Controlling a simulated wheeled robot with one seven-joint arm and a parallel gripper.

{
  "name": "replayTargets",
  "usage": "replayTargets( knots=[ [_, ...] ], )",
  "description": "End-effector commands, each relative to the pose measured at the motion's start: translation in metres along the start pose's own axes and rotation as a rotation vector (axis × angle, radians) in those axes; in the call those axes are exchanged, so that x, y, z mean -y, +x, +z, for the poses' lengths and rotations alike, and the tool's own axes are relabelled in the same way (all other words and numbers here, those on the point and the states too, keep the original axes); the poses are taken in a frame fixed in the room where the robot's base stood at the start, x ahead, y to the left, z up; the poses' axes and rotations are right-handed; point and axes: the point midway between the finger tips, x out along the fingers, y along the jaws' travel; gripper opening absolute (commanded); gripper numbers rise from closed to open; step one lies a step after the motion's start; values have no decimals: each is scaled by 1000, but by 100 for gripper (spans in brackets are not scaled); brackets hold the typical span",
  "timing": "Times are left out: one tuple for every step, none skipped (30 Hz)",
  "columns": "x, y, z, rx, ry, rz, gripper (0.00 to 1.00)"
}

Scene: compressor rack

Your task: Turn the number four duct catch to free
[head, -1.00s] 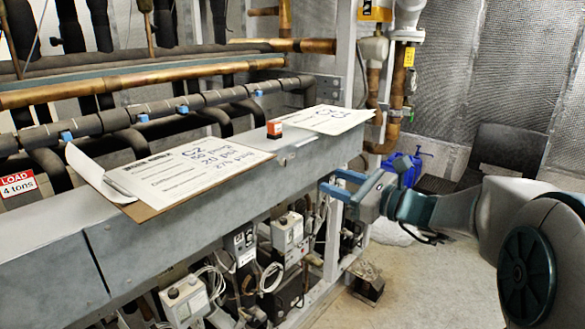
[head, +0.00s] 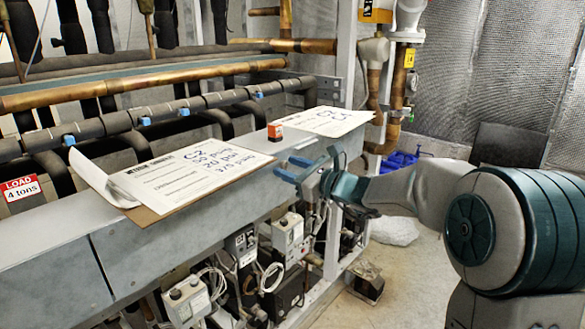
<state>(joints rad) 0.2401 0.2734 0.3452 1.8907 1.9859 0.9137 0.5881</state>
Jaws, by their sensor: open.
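The grey metal duct (head: 190,232) runs from the left front to the back right. A small pale fitting (head: 304,143) shows on its front face, close above my gripper. I cannot tell whether it is the number four catch, and I can read no catch number or position. My gripper (head: 285,167) has blue fingers, spread apart and empty, pointing left at the duct's front face near its right end. The fingers cover part of that face, and I cannot tell whether they touch it.
Copper pipes (head: 140,79) run behind. Open floor (head: 410,260) lies to the right.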

Motion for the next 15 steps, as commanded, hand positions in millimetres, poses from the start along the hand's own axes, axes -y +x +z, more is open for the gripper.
replayTargets(
  knots=[
    [0,0,0,0,0,0,41],
    [0,0,0,0,0,0,41],
    [0,0,0,0,0,0,41],
    [0,0,0,0,0,0,41],
    [0,0,0,0,0,0,38],
    [0,0,0,0,0,0,27],
    [0,0,0,0,0,0,19],
    [0,0,0,0,0,0,11],
    [0,0,0,0,0,0,0],
    [0,0,0,0,0,1,0],
    [0,0,0,0,0,1,0],
    [2,-3,-1,0,0,0,0],
    [1,-2,-1,0,0,1,0],
    [0,-2,-1,0,-1,1,0],
    [0,-1,-1,0,-3,1,0]
  ],
)
